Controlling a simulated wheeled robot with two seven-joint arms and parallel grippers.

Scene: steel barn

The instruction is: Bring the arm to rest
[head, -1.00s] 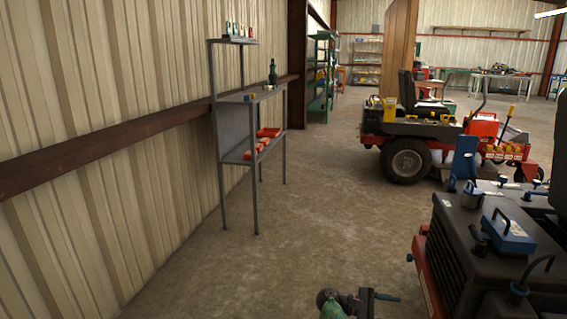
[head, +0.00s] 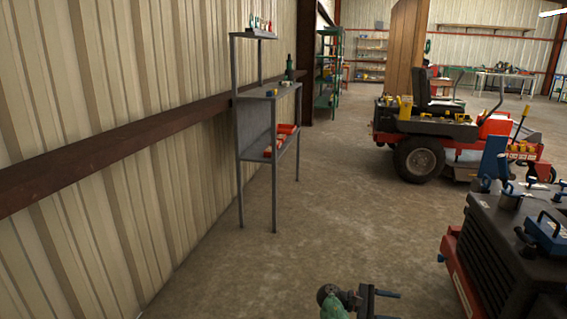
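One gripper (head: 387,306) of mine shows at the bottom edge, right of centre. I take it for my right one, though little of its arm is in view. Its two dark fingers point to the right and stand apart, with nothing between them. A green arm link (head: 335,311) and a dark round joint sit just left of it, and the rest of the arm is cut off by the frame. It hangs over bare floor and touches nothing. My other gripper is out of view.
A grey metal shelf (head: 258,140) with red bins stands by the corrugated wall (head: 90,90) on the left. A black-and-red machine (head: 505,250) stands close on the right. A red mower (head: 420,145) is beyond it. The concrete floor (head: 310,215) between is clear.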

